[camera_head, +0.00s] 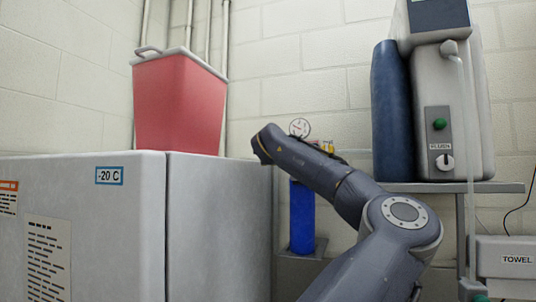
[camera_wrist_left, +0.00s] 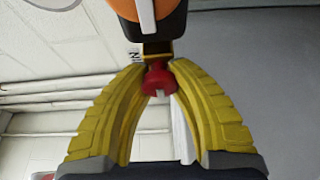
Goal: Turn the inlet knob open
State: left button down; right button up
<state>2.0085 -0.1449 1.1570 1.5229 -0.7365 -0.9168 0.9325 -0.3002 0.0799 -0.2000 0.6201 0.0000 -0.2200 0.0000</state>
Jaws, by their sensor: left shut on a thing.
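In the left wrist view a red knob (camera_wrist_left: 158,82) sits below a black and orange fitting (camera_wrist_left: 150,12), with a small white label partly showing beside it. The yellow fingers of my left gripper (camera_wrist_left: 158,70) come in from both sides and are shut on the red knob at their tips. In the head view a blue cylinder (camera_head: 302,218) stands in the corner, with a round dial gauge (camera_head: 299,128) above it. My arm crosses in front and hides the part between them. The left gripper's fingers cannot be clearly made out there, and my right gripper is not in view.
A grey freezer cabinet (camera_head: 220,225) with a red bin (camera_head: 180,105) on top stands at left. At right a shelf (camera_head: 500,187) bears a machine (camera_head: 455,110) with a green button and a dial, beside a dark blue cylinder (camera_head: 390,110). Pipes (camera_head: 207,25) run along the wall.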

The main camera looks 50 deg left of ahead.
pick_arm(q)
jog(key=shift+s+a, duration=0.2)
jog(key=shift+s, duration=0.05)
jog(key=c, duration=1.7)
grip_release()
jog(key=o, duration=0.5)
jog(key=shift+s, duration=0.25)
jog(key=shift+c, duration=0.2)
jog(key=shift+o, duration=1.4)
jog(key=shift+w, duration=0.25)
jog(key=shift+d, duration=0.2)
jog(key=v, duration=1.2)
jog(key=shift+a, duration=0.15)
